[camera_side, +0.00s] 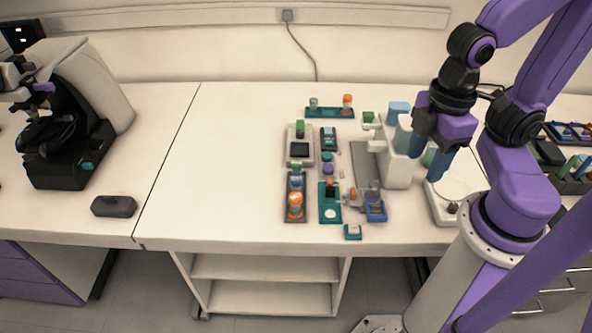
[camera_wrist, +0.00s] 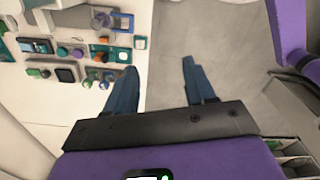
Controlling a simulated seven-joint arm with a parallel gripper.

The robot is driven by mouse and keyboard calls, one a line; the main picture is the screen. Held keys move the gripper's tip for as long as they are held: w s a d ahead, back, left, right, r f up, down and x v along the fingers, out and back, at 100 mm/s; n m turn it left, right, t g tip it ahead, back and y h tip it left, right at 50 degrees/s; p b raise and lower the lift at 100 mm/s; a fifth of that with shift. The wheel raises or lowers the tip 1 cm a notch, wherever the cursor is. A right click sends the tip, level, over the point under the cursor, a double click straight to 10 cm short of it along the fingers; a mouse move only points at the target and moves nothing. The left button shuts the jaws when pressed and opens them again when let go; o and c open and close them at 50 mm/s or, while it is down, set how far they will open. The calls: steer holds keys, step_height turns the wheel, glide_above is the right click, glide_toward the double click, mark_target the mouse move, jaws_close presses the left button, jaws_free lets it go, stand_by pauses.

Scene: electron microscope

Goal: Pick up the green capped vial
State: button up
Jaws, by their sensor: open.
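Two small green-topped items that look like capped vials stand near the small screen device. One green top (camera_side: 300,128) is at the device's far end, and it also shows in the wrist view (camera_wrist: 33,72). The other green top (camera_side: 296,168) is at its near end, beside orange-capped items, and shows in the wrist view too (camera_wrist: 88,83). I cannot tell which is the task's vial. My gripper (camera_side: 424,167) is open and empty, to the right of both. In the wrist view my gripper (camera_wrist: 159,66) has its fingers apart over the floor beyond the table edge.
The screen device (camera_side: 300,149) sits among several small racks and jars. A white upright instrument (camera_side: 397,170) stands between them and my gripper. A microscope (camera_side: 75,115) is at far left. The table's middle left (camera_side: 215,165) is clear.

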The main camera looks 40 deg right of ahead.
steer(key=shift+o, duration=1)
